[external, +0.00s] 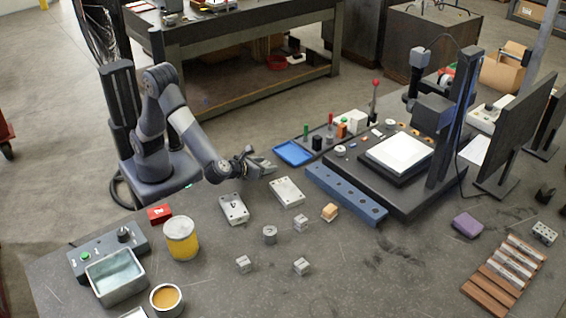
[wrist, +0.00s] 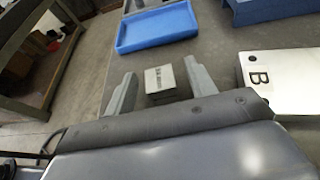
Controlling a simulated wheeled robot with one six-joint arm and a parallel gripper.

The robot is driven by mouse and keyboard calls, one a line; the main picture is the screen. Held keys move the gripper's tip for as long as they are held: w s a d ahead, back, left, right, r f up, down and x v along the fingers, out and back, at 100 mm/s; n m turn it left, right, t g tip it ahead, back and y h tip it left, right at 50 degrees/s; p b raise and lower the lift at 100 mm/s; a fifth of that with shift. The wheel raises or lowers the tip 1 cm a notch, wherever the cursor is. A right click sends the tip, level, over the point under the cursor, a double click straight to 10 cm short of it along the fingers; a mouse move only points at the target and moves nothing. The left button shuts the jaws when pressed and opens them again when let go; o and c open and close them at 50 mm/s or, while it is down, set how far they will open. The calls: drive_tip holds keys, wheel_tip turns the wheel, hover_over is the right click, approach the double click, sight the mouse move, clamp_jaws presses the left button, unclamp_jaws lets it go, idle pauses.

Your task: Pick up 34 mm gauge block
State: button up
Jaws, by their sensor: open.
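In the wrist view a small grey block (wrist: 166,86) with dark engraved marks on one face appears between the two fingers of my gripper (wrist: 160,68). The marks are too small to read, so I cannot tell whether it is the 34 mm gauge block. A gap shows on the left finger's side; contact on the right is unclear. In the external view my open gripper (external: 262,166) is low over the table, left of the blue tray (external: 294,153), and I cannot make out that block there. Several similar small metal blocks (external: 301,223) stand on the front table.
Two metal mould plates (external: 234,208) (external: 287,192) lie just in front of my gripper; the one marked B (wrist: 283,82) is at right in the wrist view. A blue bar (external: 346,194) and black measuring stand (external: 420,190) are to the right.

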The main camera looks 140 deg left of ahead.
drive_tip(key=shift+x, duration=1.25)
clamp_jaws()
